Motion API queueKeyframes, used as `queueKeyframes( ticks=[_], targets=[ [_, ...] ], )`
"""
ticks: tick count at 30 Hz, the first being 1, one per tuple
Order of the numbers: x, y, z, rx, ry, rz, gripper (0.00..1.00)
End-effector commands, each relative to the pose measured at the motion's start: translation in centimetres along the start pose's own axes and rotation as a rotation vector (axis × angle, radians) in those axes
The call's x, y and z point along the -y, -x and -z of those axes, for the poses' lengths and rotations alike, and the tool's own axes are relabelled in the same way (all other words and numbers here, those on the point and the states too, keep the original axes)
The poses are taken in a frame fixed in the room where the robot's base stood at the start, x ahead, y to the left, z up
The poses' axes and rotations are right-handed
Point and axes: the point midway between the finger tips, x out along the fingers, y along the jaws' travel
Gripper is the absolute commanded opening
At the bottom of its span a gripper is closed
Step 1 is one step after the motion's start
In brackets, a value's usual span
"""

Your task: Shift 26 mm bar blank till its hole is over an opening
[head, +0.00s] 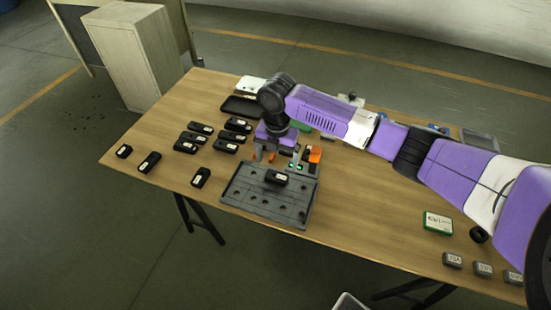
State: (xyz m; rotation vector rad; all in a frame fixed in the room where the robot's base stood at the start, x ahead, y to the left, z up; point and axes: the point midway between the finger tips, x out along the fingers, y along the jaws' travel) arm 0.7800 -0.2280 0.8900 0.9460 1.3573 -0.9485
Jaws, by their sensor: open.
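A grey plate (240,197) with several round openings lies on the wooden table. One black bar blank (276,177) with a white label lies on the plate near its back middle. Its label is too small to read, and I cannot make out its hole or whether it sits over an opening. My gripper (268,156) points down just behind this blank, above the back edge of the plate. Its jaws are open, and I see nothing between them. Whether the fingers touch the plate cannot be told.
Several similar black blanks (186,147) lie left of the plate, one (200,177) close to its left edge. An orange part (315,154) stands at the plate's back right corner. A green-and-white box (437,223) and small grey blocks (453,260) lie to the right.

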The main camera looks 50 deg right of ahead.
Motion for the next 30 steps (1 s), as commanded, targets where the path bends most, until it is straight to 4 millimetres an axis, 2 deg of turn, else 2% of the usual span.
queueKeyframes(
  ticks=[8,11,21,30],
  targets=[
    [0.0,-0.4,0.0,0.000,-0.002,-0.001,0.93],
    [-0.1,-1.3,0.1,-0.001,-0.002,0.000,0.93],
    [-0.1,-6.1,0.1,-0.001,-0.002,-0.001,0.93],
    [-0.1,-7.8,0.0,0.001,-0.002,-0.003,0.93]
  ],
)
